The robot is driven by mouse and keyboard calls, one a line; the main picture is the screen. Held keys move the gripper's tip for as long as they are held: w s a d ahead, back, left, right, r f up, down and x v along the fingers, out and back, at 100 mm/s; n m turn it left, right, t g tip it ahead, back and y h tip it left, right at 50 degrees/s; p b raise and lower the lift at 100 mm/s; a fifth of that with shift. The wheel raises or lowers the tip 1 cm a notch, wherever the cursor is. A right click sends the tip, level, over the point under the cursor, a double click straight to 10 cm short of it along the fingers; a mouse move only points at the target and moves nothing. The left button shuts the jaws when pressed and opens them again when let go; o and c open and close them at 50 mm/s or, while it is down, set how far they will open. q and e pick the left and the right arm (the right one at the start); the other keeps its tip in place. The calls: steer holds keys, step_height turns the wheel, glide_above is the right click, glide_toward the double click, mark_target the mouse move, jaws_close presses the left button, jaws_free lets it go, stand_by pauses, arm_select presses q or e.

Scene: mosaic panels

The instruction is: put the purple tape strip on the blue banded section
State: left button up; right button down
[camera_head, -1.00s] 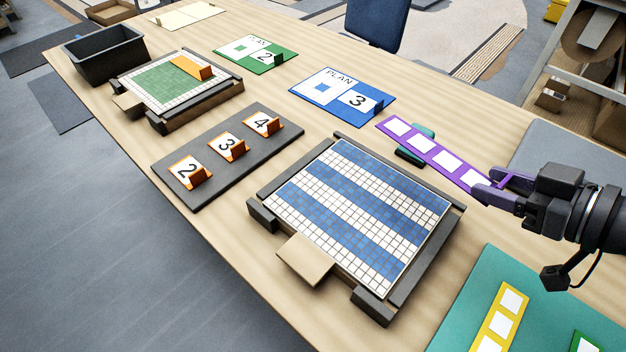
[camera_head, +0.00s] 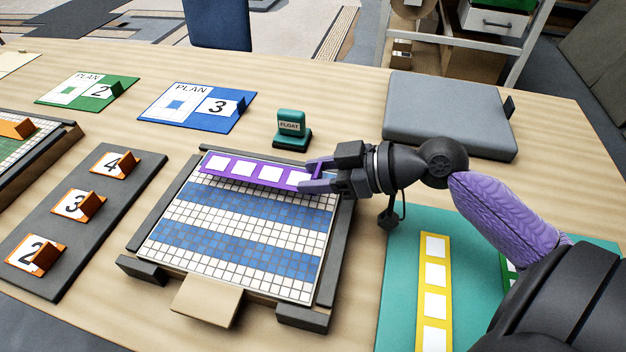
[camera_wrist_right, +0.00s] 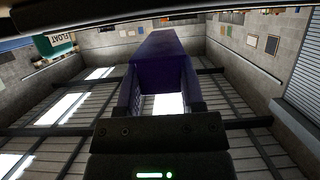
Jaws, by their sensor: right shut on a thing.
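The purple tape strip (camera_head: 258,171) with white squares lies over the far edge of the blue banded section (camera_head: 240,225), a white tiled panel with blue bands in a dark frame. My right gripper (camera_head: 313,176) comes in from the right and is shut on the right end of the strip. I cannot tell whether the strip touches the panel or is just above it. In the right wrist view the purple strip (camera_wrist_right: 162,60) runs away from the jaws. My left gripper is not in view.
A green FLOAT block (camera_head: 291,127) stands behind the panel. A blue plan card (camera_head: 197,106) lies behind it, left of the block. A dark rack with number cards (camera_head: 130,175) is at left. A yellow strip (camera_head: 434,290) lies on a teal mat (camera_head: 398,275) at right.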

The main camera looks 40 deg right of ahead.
steer(key=shift+r, duration=0.1)
steer(key=shift+f, duration=0.6)
steer(key=shift+c, duration=1)
jaws_free()
steer(key=shift+r, duration=0.4)
steer(key=p+v, duration=0.4)
steer(key=v, duration=0.8)
steer(key=shift+r, duration=0.25)
steer(key=shift+s, duration=0.1)
